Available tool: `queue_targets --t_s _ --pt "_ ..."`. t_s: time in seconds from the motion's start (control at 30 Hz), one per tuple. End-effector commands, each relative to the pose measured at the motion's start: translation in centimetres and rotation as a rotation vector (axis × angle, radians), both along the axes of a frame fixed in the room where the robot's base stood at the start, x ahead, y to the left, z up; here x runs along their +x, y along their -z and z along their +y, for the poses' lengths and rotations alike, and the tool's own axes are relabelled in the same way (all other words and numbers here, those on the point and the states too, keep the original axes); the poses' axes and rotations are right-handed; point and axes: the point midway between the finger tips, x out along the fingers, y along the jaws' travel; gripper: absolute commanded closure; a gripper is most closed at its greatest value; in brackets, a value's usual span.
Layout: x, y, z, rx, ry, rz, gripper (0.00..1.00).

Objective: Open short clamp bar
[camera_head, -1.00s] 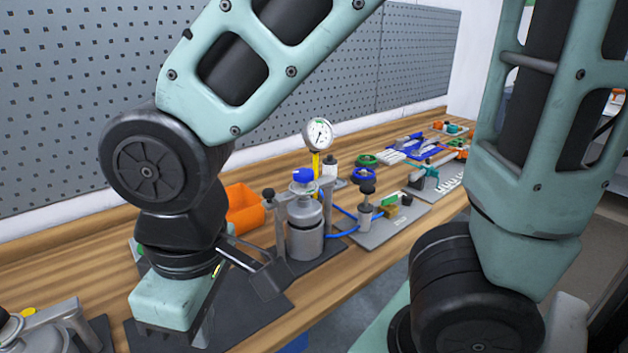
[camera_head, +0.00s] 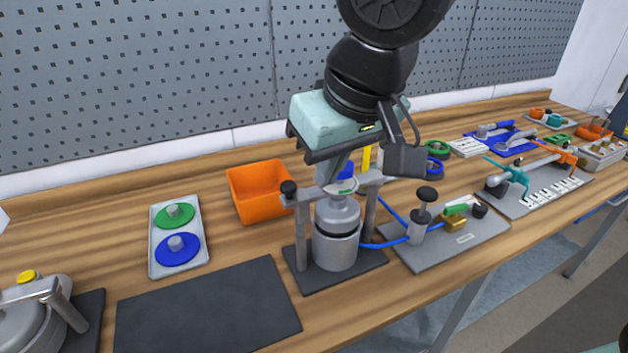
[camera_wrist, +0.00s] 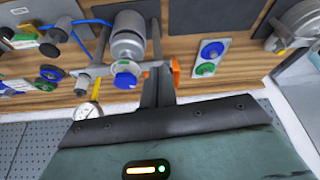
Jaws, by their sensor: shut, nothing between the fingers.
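A grey metal vessel (camera_head: 337,240) stands on a dark base plate in the middle of the bench. A clamp bar (camera_head: 306,193) crosses its top between two upright posts, with a black knob (camera_head: 288,188) at its left end. The bar lies across and looks closed. My gripper (camera_head: 327,178) points down at the bar from behind, its fingers together and empty. I cannot tell whether the tips touch the bar, and they hide part of it. The wrist view shows the vessel (camera_wrist: 128,42) and its blue cap (camera_wrist: 124,80) beside the dark fingers.
An orange bin (camera_head: 260,190) stands left of the vessel. A tray with green and blue knobs (camera_head: 152,262) and a bare black mat (camera_head: 207,312) lie further left. A valve plate (camera_head: 455,240) with blue tubing is on the right. A pressure gauge (camera_wrist: 87,111) stands behind.

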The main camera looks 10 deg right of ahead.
Motion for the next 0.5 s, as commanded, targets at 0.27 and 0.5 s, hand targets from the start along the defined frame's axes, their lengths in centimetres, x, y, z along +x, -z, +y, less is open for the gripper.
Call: queue_targets --t_s 0.27,0.5 --pt "1.8 5.5 0.9 -0.007 -0.001 0.006 1.0" --pt "4.5 6.8 2.1 -0.002 0.0 0.001 1.0"
